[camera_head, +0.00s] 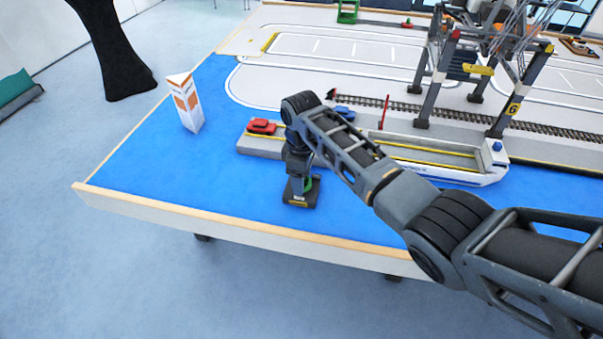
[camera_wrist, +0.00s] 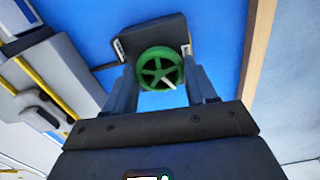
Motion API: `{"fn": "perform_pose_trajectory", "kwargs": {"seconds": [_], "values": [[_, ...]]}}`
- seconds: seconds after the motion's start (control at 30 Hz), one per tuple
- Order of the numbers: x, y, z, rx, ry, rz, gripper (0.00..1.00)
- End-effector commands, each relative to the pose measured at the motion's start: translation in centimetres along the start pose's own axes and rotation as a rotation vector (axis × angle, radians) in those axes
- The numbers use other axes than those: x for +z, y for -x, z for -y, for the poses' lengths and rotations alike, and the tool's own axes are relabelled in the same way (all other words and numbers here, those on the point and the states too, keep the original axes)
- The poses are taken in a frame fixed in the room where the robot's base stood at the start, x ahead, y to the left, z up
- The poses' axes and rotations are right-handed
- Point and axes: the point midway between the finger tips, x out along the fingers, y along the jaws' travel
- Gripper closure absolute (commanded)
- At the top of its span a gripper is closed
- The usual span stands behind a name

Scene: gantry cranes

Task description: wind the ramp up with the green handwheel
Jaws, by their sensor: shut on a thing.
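The green handwheel (camera_wrist: 159,68) is a spoked ring with a pale pointer, on a dark base block (camera_wrist: 152,37). In the head view the base (camera_head: 299,194) stands on the blue surface near the front edge, and only a sliver of green (camera_head: 309,183) shows beside my arm. My gripper (camera_wrist: 162,82) is shut on the handwheel, one finger on each side of its rim. In the head view my arm reaches down over the wheel and hides most of it. The ramp cannot be made out clearly; my arm covers part of the dock and ferry area.
A grey quay with a red car (camera_head: 262,126) lies behind my gripper. A white ferry (camera_head: 440,165) with a yellow-lined deck lies to its right. A blue car (camera_head: 343,112) and a red pole (camera_head: 384,112) stand nearby. An orange-white marker (camera_head: 186,103) stands left; blue surface around it is clear.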

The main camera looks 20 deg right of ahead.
Motion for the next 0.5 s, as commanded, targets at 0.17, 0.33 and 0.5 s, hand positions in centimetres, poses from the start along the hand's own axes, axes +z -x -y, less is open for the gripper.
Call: {"fn": "perform_pose_trajectory", "kwargs": {"seconds": [0.17,0.33,0.5], "values": [[-0.04,0.19,-0.01,0.0,-0.168,0.0,0.74],[-0.04,0.14,-0.02,0.0,-0.329,0.0,0.74],[-0.04,0.09,-0.01,0.0,-0.491,0.0,0.74]]}}
